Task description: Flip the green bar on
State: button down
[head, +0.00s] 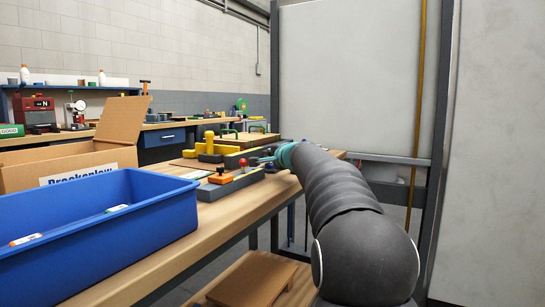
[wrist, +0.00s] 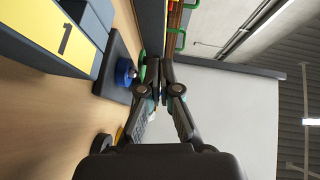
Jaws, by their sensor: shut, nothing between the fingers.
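In the wrist view my gripper (wrist: 158,76) is shut and empty, its fingertips together beside a dark plate. A green part (wrist: 143,70) shows just left of the fingertips, next to a blue round knob (wrist: 125,73); the fingers partly hide it, and I cannot tell whether they touch. A green loop-shaped handle (wrist: 180,38) stands farther off. In the head view my gripper (head: 266,159) is over the bench's far right part, mostly hidden by my arm. Green handles (head: 229,132) show behind it. I cannot tell which green piece is the bar, or its position.
A blue bin (head: 95,230) and an open cardboard box (head: 75,160) stand on the workbench (head: 215,222) at left. An orange block (head: 221,178) and a red-topped knob (head: 243,163) are left of my gripper. A yellow panel marked 1 (wrist: 62,38) is close by.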

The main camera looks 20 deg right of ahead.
jog(key=s+d, duration=0.1)
jog(key=s, duration=0.1)
jog(key=s+d+b, duration=0.1)
jog(key=shift+d+r, duration=0.25)
jog(key=shift+d, duration=0.05)
jog(key=s, duration=0.3)
jog(key=s+a+r+b, duration=0.1)
jog(key=s, duration=0.6)
jog(key=shift+a+r, duration=0.25)
jog(key=shift+a, duration=0.15)
jog(key=shift+a, duration=0.1)
